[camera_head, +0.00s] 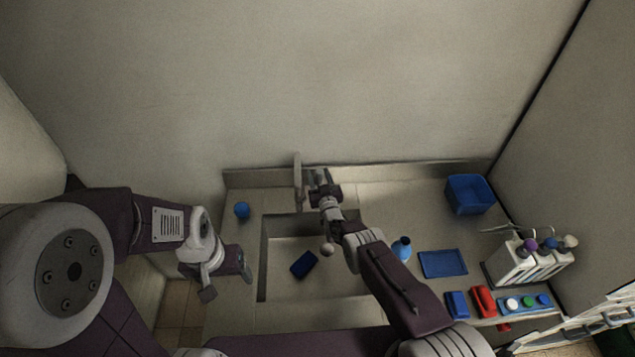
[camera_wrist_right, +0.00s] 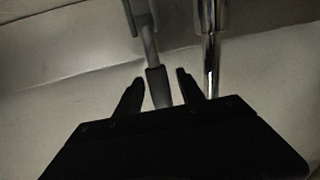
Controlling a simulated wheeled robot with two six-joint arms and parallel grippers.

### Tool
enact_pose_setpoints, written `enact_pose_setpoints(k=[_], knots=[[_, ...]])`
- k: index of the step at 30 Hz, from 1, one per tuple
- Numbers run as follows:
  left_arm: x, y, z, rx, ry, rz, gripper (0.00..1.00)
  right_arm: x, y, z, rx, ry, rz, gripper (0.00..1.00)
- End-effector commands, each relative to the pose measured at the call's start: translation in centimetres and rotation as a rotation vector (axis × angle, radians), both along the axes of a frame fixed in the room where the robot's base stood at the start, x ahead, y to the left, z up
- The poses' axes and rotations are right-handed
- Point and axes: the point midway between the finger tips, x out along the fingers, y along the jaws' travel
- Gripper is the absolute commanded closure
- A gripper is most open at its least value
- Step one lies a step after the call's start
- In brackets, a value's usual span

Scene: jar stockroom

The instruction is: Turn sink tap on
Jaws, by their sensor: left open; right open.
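The sink tap (camera_head: 298,172) stands upright behind the sink basin (camera_head: 264,262), against the back wall. In the right wrist view its shiny metal pipe (camera_wrist_right: 211,50) is to the right of my right gripper. A grey lever-like handle (camera_wrist_right: 151,60) reaches down between the two dark fingers of my right gripper (camera_wrist_right: 160,92), which are apart on either side of it. In the head view the right gripper (camera_head: 318,178) is close to the tap's right side. I cannot tell whether the fingers touch the handle. My left gripper (camera_head: 228,278) is open and empty, left of the sink.
A dark blue block (camera_head: 303,264) lies in the basin. A blue ball-like item (camera_head: 242,210) is left of the tap. To the right are a blue bottle (camera_head: 402,249), a blue tray (camera_head: 443,263), a blue bin (camera_head: 470,194) and a white rack (camera_head: 515,262).

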Motion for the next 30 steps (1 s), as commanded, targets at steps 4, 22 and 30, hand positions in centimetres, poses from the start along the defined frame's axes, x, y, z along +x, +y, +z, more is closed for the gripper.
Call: enact_pose_setpoints(k=[4,22,30], knots=[[0.0,0.0,-3.9,0.0,0.0,0.0,0.26,1.4,0.2,-0.9,0.0,-0.001,0.0,0.54],[0.0,0.0,-5.4,0.0,0.0,0.0,0.26,2.3,0.3,0.0,0.0,0.002,0.0,0.74],[0.0,0.0,-5.5,0.0,0.0,0.0,0.26,2.3,0.3,0.0,0.0,0.001,-0.001,1.0]])
